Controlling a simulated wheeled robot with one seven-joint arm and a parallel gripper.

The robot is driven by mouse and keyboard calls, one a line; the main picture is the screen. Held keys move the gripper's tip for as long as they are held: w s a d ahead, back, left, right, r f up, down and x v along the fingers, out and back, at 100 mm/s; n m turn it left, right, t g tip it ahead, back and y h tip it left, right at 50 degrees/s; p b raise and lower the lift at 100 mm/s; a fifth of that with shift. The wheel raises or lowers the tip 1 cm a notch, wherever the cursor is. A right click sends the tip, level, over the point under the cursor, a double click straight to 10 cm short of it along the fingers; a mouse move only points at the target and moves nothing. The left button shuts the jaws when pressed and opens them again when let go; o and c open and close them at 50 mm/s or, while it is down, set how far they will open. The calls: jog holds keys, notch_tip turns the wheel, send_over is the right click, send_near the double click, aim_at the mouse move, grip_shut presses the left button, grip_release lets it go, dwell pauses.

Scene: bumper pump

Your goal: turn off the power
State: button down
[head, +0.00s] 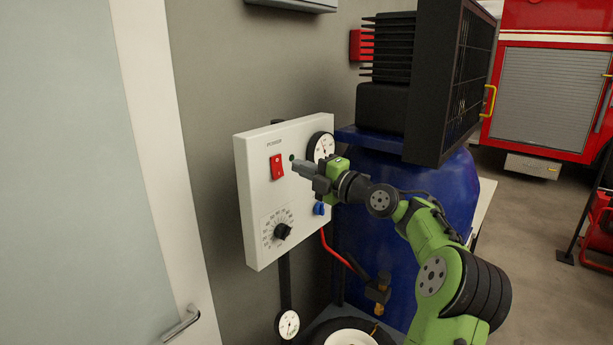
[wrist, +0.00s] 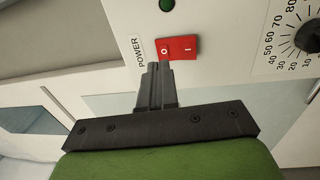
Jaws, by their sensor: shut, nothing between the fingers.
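The red rocker power switch (head: 277,166) is on the white control panel (head: 256,222), under the word POWER. In the wrist view the switch (wrist: 183,48) shows an O at its left end and an I at its right end. My gripper (head: 295,164) is just right of the switch in the head view, pointing toward the panel. In the wrist view my gripper (wrist: 157,70) is shut and empty, its tips by the O end. I cannot tell whether they touch it. A round green lamp (wrist: 167,5) sits above the switch in the wrist view; whether it is lit is unclear.
A black dial (head: 282,231), a gauge (head: 320,147) and a blue knob (head: 319,208) are also on the panel. A blue tank (head: 365,250) with a black compressor housing stands to the right. A red hose (head: 336,250) hangs below. A door (head: 95,170) is at the left.

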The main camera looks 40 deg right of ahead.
jog(key=s+r+b, duration=0.1)
jog(key=s+b, duration=0.1)
jog(key=s, duration=0.7)
jog(key=shift+d, duration=0.35)
